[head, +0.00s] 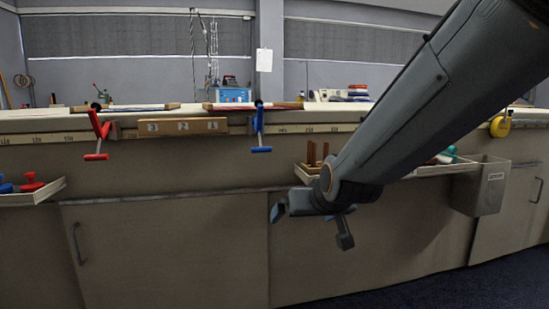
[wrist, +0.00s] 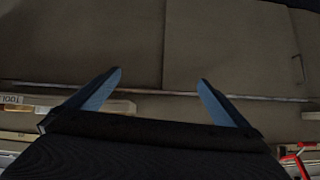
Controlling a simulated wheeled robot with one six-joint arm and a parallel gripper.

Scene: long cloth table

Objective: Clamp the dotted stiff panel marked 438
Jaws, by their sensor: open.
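Two flat panels lie at the table's front edge in the head view, a left panel (head: 135,107) and a right panel (head: 245,106). Both show nearly edge-on, so I cannot read a 438 or make out dots. A red clamp (head: 97,130) hangs on the edge by the left panel, and a blue clamp (head: 260,130) by the right panel. My gripper (head: 312,224) is below the table edge, in front of the cabinet, right of and lower than the blue clamp. In the wrist view my gripper (wrist: 160,78) has its fingers apart with nothing between them.
A wooden strip (head: 182,126) numbered 3, 2, 1 is on the table front. A tray (head: 430,171) and a grey bin (head: 480,188) stick out at right, and a tray (head: 35,193) at left. A yellow object (head: 501,126) hangs far right.

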